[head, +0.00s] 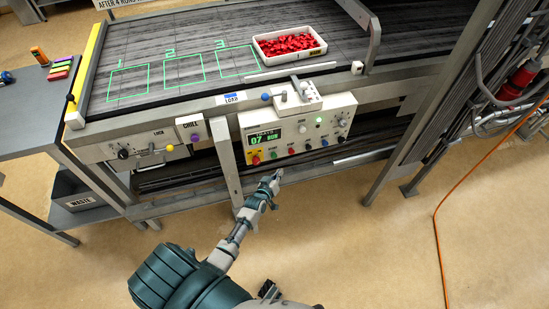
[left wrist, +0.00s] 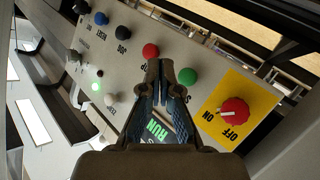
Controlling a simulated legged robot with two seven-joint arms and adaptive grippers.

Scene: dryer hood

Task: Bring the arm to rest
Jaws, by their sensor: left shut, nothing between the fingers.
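My left gripper (head: 274,178) is shut and empty. In the head view it is just below and in front of the control panel (head: 285,149), on the underside of the bench front. In the left wrist view the closed fingers (left wrist: 161,84) point at the panel face, between a red button (left wrist: 151,50) and a green button (left wrist: 187,76). They cover part of the display, which reads RUN. I cannot tell whether the fingertips touch the panel. A red on/off knob (left wrist: 234,109) on a yellow plate is to their right. My right gripper is not in view.
A white tray of red pieces (head: 290,45) stands on the dark bench top, right of three green marked squares. A waste bin (head: 78,193) is under the left side table. An orange cable (head: 437,225) crosses the floor at right. Open floor lies in front.

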